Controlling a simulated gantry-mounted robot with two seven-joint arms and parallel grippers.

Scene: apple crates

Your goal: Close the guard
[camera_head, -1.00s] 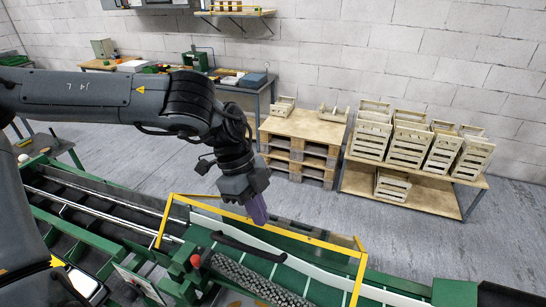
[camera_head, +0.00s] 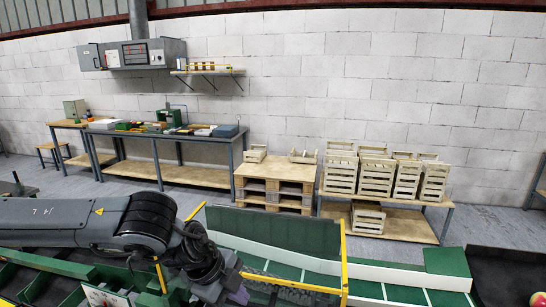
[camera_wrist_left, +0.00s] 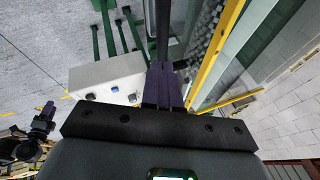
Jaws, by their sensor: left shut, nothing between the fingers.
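The guard is a yellow frame (camera_head: 343,262) over the green conveyor, with a dark tinted panel (camera_head: 285,232) at its back. Its yellow bars also show in the left wrist view (camera_wrist_left: 214,57). I cannot tell exactly how far it is tilted. My left gripper (camera_head: 236,294) is low at the conveyor's near side, by the left end of the frame. In the left wrist view its purple fingers (camera_wrist_left: 163,88) are shut and empty, close to a dark bar (camera_wrist_left: 162,32); contact is unclear. My right gripper (camera_wrist_left: 46,109) is small at the left edge there.
A pale control box (camera_wrist_left: 108,80) with buttons is beside my left fingers. Behind the conveyor stand a pallet stack (camera_head: 272,190), a bench with slatted crates (camera_head: 375,178) and a long workbench (camera_head: 165,137). Apples (camera_head: 538,280) show at the far right. The floor between is clear.

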